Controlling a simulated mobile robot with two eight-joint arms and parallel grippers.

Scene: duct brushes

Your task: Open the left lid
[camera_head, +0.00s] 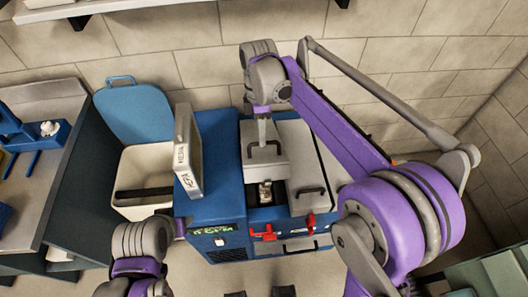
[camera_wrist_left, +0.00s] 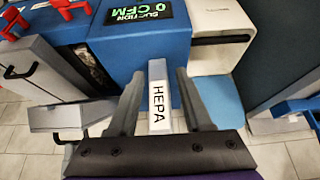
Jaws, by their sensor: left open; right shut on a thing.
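The left lid (camera_head: 262,157) is a grey plate with a black handle on top of the blue machine (camera_head: 215,150). It sits toward the back, and a dark opening with a small metallic piece (camera_head: 265,192) shows in front of it. My right gripper (camera_head: 263,136) is shut on the left lid's handle from above. My left gripper (camera_wrist_left: 160,92) is open, its fingers either side of a white HEPA filter (camera_wrist_left: 158,95), in the left wrist view. In the head view the filter (camera_head: 187,155) stands tilted at the machine's left; my left fingers are hidden there.
The right lid (camera_head: 306,170) is shut beside the opening. Red knobs (camera_head: 268,233) are on the machine's front. A cream bin (camera_head: 143,178) with its blue lid (camera_head: 135,108) raised stands to the left. A workbench (camera_head: 40,160) is at the far left, a tiled wall behind.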

